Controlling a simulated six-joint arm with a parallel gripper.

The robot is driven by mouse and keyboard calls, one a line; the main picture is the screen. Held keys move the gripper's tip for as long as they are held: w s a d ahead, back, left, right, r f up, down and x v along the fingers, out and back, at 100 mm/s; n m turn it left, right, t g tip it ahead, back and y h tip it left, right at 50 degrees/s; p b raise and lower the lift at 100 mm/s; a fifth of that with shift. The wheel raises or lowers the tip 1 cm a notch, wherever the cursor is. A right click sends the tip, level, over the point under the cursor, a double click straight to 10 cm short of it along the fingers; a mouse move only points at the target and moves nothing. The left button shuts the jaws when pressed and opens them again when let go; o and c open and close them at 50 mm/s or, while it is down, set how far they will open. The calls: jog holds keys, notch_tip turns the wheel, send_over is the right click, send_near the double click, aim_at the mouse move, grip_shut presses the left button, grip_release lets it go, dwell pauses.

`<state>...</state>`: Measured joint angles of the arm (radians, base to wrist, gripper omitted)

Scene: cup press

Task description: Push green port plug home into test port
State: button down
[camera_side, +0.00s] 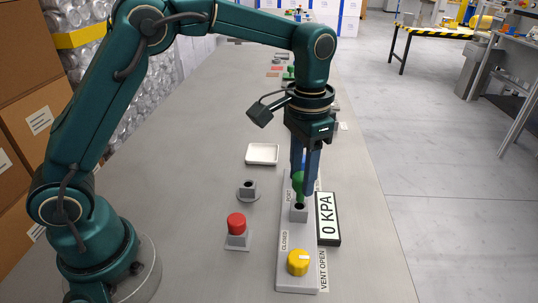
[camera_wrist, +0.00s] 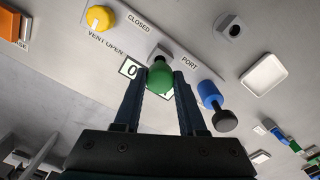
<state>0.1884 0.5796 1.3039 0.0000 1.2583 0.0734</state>
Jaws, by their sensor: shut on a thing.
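The green port plug (camera_side: 299,183) is held between the two dark blue fingers of my gripper (camera_side: 305,190), which is shut on it. Its narrow end points down at the grey test port (camera_side: 299,213) on the panel. The tip is at or just above the port's dark mouth; I cannot tell whether it has entered. In the wrist view the plug's round green head (camera_wrist: 160,80) sits between the fingertips (camera_wrist: 159,74), and it partly covers the port block (camera_wrist: 163,50).
A red button (camera_side: 236,223), a grey socket block (camera_side: 248,190) and a white tray (camera_side: 262,153) stand to the left. A blue plug with black knob (camera_wrist: 209,95) is near the fingers.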

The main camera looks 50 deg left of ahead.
aim_at(300, 191)
jog(key=shift+f, duration=2.05)
jog(key=shift+c, duration=2)
grip_release()
jog(key=shift+r, duration=2.6)
